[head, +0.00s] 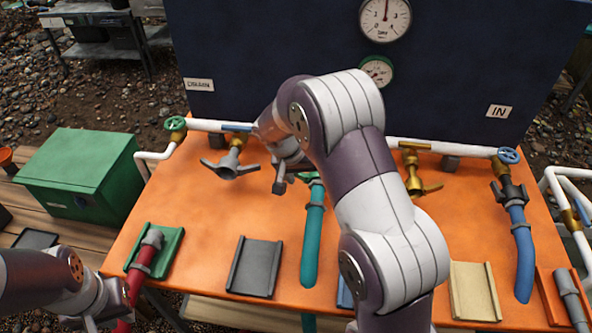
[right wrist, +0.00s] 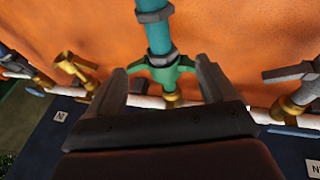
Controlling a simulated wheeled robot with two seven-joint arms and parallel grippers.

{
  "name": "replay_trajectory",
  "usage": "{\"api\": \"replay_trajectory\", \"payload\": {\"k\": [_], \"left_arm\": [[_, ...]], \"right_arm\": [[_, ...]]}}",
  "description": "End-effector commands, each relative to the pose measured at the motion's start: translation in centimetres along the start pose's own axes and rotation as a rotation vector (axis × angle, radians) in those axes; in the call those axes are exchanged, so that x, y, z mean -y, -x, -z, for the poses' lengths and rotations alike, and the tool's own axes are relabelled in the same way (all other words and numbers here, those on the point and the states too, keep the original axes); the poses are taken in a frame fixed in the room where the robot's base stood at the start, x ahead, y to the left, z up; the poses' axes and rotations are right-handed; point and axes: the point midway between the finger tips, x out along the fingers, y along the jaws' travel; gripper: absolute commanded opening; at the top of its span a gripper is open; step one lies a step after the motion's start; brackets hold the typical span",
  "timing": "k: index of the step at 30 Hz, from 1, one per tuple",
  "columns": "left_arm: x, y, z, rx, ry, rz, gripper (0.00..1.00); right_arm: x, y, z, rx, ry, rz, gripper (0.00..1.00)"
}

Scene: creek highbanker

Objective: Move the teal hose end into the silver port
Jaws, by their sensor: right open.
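The teal hose (head: 314,235) runs up the orange table's middle. Its end, with a grey collar (right wrist: 158,58), sits at a green winged port in the right wrist view (right wrist: 182,68). My right gripper (head: 293,178) is open, its fingers on either side of that green fitting in the right wrist view (right wrist: 160,68); contact cannot be told. The silver port (head: 230,162), with grey wings, stands left of the hose in the head view and has no hose on it. My left gripper (head: 92,318) is at the lower left, partly cut off, its jaws unclear.
A gold winged port (head: 412,175) stands right of my arm. A blue hose (head: 520,240) joins a dark port at the right. A red hose (head: 148,255) lies in a green tray. A grey tray (head: 255,268) and a beige tray (head: 474,290) look empty. A navy panel (head: 260,50) stands behind.

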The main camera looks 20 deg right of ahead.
Motion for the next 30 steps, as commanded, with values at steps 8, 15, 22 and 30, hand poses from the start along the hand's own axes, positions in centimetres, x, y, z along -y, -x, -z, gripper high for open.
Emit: {"api": "replay_trajectory", "payload": {"k": [8, 15, 22, 30], "left_arm": [[0.0, -2.2, -0.3, 0.001, 0.000, 0.000, 0.22], [0.0, -2.8, -0.3, 0.000, 0.000, 0.000, 0.22], [0.0, -2.8, -0.3, 0.000, 0.000, 0.000, 0.22], [0.0, -2.8, -0.3, 0.000, 0.000, 0.000, 0.22]], "right_arm": [[0.1, -7.2, -0.1, 0.001, -0.001, -0.001, 0.85], [0.1, -10.1, 0.0, -0.002, -0.002, 0.001, 0.85], [0.0, -10.3, 0.1, -0.003, -0.001, 0.002, 0.85], [0.0, -10.3, 0.1, -0.003, -0.002, 0.001, 0.23]]}}
